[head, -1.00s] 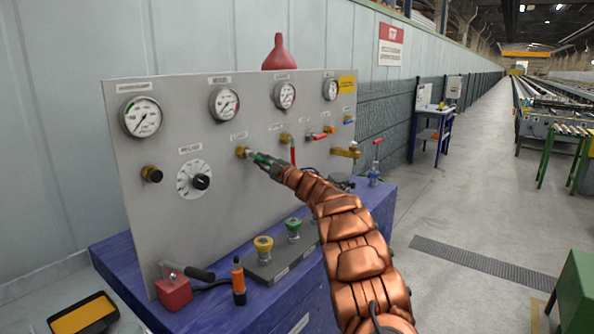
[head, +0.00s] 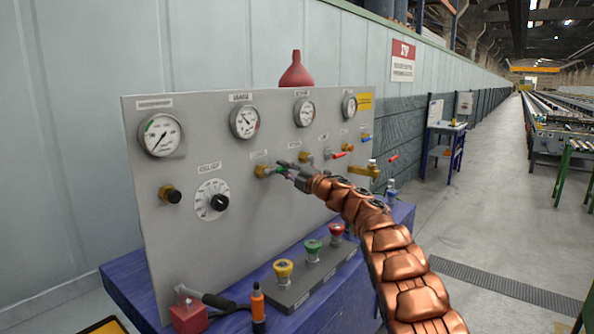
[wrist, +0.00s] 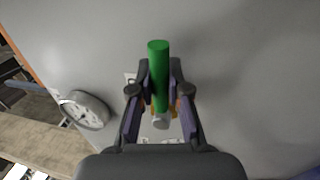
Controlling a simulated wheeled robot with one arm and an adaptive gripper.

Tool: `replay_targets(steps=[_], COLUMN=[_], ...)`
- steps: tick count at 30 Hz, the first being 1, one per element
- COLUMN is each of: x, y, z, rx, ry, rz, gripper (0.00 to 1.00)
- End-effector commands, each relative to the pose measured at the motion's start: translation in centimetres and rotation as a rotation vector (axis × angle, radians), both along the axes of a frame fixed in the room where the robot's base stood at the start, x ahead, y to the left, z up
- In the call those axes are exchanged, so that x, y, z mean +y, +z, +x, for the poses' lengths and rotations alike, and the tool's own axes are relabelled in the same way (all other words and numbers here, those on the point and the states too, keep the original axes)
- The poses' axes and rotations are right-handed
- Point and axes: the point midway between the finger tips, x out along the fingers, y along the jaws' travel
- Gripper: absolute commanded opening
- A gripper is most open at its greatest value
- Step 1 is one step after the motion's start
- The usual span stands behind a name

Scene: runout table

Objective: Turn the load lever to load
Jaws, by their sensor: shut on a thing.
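The load lever, a green handle on a brass valve (head: 262,171), sticks out to the right of the valve on the grey panel in the head view. In the wrist view the green lever (wrist: 158,72) stands between the two fingers and reaches past their tips. My gripper (head: 287,169) is shut on this lever, close to the panel face. It also shows in the wrist view (wrist: 160,92), with a finger on each side of the green handle. The fingers partly hide the lever in the head view.
The grey panel (head: 200,260) carries several gauges, a black-knobbed dial (head: 213,201) and other valves with red or blue levers close to my gripper's right. Yellow, green and red knobs (head: 313,250) stand on the blue bench below. A red funnel (head: 296,72) stands behind the panel.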

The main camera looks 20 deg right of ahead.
Motion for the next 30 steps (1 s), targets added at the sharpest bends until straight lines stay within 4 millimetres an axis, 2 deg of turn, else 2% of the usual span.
replay_targets(steps=[12,13,20,30], x=[0.5,0.49,0.35,0.21], y=[-0.03,-0.02,0.0,0.02], z=[0.03,0.03,0.02,-0.04], rx=[-0.004,-0.004,-0.003,-0.003], ry=[0.007,0.007,0.005,0.004], rz=[-0.009,-0.009,-0.007,-0.006], gripper=[0.0,0.17,0.41,0.42])
